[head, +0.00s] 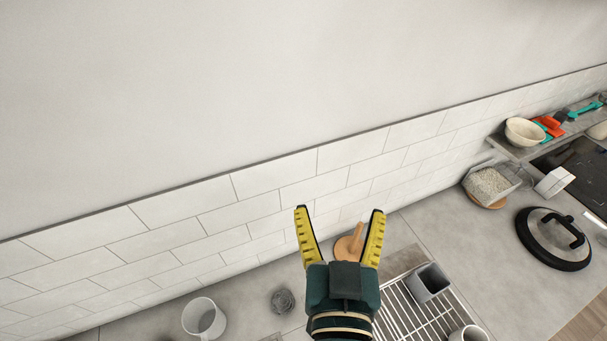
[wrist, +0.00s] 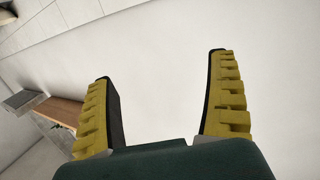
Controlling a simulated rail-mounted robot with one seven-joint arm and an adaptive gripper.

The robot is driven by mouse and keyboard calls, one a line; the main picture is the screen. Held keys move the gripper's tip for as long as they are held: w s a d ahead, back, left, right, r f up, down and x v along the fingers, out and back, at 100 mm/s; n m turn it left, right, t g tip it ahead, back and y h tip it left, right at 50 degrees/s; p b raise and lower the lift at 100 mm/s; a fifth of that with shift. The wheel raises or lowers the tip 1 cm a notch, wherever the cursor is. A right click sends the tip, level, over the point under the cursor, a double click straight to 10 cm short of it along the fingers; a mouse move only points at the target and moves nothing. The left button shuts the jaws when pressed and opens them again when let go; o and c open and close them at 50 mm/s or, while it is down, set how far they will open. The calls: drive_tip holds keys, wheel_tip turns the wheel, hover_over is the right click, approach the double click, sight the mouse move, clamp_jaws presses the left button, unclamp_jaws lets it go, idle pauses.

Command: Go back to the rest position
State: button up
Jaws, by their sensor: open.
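My gripper (head: 340,215) is open and empty, with its two yellow-ridged fingers spread apart in the head view. It is raised in front of the tiled wall, above the counter. In the wrist view my gripper (wrist: 163,68) also shows spread fingers with nothing between them, facing a plain pale wall. The wire rack (head: 403,312) lies on the counter to the lower right of my gripper. A grey square cup (head: 430,284) stands on the rack. My gripper and wrist hide part of the counter and possibly part of the rack.
A white mug (head: 204,318) and a grey scrubber (head: 283,301) are on the counter at left. A wooden holder (head: 349,246) stands behind my gripper. A lid (head: 554,238), a clear container (head: 490,183) and a shelf with a bowl (head: 524,132) are at right.

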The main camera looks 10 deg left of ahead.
drive_tip(key=s+d+r+t+h, duration=0.1)
drive_tip(key=d+r+t, duration=0.1)
drive_tip(key=r, duration=0.5)
drive_tip(key=s+d+r+m+t+h, duration=0.1)
drive_tip(key=s+d+r+t, duration=0.1)
drive_tip(key=d+r, duration=0.3)
wheel_tip(320, 180, up, 4)
drive_tip(key=shift+s+f+m+t+h, duration=0.2)
drive_tip(key=shift+m+t+h, duration=0.15)
drive_tip(key=shift+t, duration=0.25)
drive_tip(key=shift+r, duration=0.1)
